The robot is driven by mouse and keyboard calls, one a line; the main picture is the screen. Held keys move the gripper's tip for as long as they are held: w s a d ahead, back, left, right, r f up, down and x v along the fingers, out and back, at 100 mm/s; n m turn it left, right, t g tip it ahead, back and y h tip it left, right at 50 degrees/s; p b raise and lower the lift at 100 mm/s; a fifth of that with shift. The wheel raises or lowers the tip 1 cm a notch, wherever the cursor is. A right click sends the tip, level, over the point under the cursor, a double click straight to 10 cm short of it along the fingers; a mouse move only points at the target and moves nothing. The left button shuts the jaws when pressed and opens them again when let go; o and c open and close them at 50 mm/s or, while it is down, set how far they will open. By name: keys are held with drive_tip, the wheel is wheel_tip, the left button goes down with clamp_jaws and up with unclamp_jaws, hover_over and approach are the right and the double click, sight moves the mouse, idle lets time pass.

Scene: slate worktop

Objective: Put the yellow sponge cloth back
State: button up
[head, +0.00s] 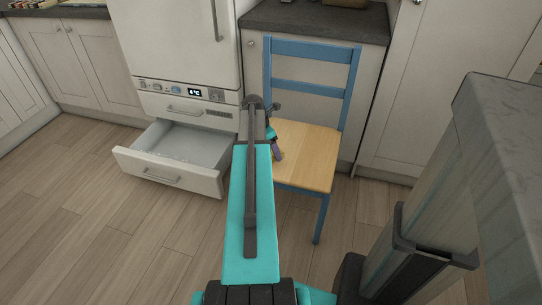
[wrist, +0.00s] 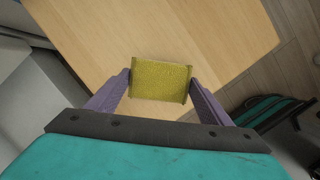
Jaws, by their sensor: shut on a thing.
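The yellow sponge cloth (wrist: 161,81) is between the two purple fingers of my gripper (wrist: 160,90) in the wrist view. The fingers are shut on its left and right sides. Behind it is the pale wooden seat of the blue chair (wrist: 150,30). I cannot tell whether the cloth touches the seat or is above it. In the head view my gripper (head: 278,153) is over the left part of the chair seat (head: 310,158), and the cloth is hidden.
A white fridge (head: 178,45) has its bottom drawer (head: 170,172) pulled open, left of the chair. The chair's blue backrest (head: 312,50) rises behind the seat. A dark stone-topped unit (head: 500,110) stands at the right. Wooden floor (head: 100,240) is clear at the left front.

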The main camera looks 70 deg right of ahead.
drive_tip(key=shift+f+b, duration=0.45)
drive_tip(key=shift+f, duration=1.3)
drive_tip(key=shift+f, duration=0.1)
drive_tip(key=o, duration=1)
drive_tip(key=p+v, duration=0.2)
drive_tip(key=v, duration=1)
drive_tip(key=shift+w, duration=0.1)
